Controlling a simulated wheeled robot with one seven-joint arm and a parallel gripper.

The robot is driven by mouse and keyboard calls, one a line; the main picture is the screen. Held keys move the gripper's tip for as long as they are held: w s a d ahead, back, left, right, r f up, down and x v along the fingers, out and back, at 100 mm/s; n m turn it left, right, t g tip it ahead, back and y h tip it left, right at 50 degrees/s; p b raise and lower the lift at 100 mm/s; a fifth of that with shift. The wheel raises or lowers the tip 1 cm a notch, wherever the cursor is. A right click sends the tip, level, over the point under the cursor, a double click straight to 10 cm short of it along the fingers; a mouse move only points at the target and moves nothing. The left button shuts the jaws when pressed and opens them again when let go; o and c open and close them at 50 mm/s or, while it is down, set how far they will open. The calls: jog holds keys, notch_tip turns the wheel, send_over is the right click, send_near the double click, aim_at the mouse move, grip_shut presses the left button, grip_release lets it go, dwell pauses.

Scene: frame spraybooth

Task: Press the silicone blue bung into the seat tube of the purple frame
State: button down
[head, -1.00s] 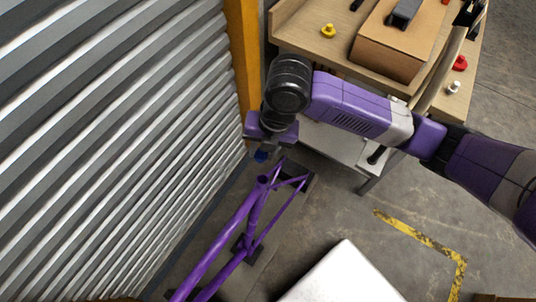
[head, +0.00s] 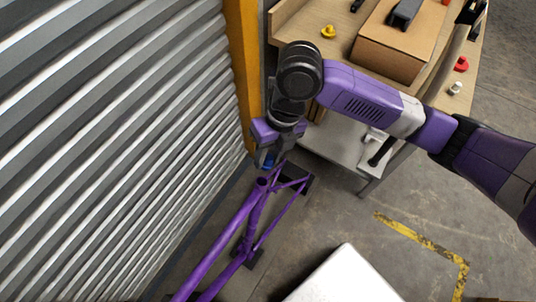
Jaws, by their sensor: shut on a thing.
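The purple frame (head: 246,222) stands low on the floor beside the shutter. The open top of its seat tube (head: 262,181) shows as a dark round mouth. My gripper (head: 269,156) points down just behind and above that mouth in the picture. It is shut on the blue bung (head: 268,162), of which only a small part shows below the fingers. The bung appears apart from the tube mouth; its exact height above it cannot be told. The fingertips are partly hidden by my wrist.
A corrugated shutter (head: 110,130) and a yellow post (head: 243,70) stand close at left. A bench (head: 340,60) at the back holds a cardboard box (head: 400,45), a yellow bung (head: 328,31), a red one (head: 461,64) and a white one (head: 455,88). A white box top (head: 345,280) is in front.

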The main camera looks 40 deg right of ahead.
aim_at(265, 169)
jog(key=shift+f, duration=0.15)
jog(key=b+x, duration=0.4)
jog(key=b, duration=0.1)
jog(key=shift+s+a+f, duration=0.15)
jog(key=shift+s+f, duration=0.1)
jog(key=shift+b, duration=0.8)
dwell(1.6)
jog(key=shift+b+x, duration=1.1)
jog(key=shift+b, duration=0.15)
jog(key=c, duration=0.9)
grip_release()
jog(key=shift+s, duration=0.15)
jog(key=shift+c, duration=0.2)
jog(key=shift+p+v, duration=0.3)
jog(key=shift+v, duration=3.6)
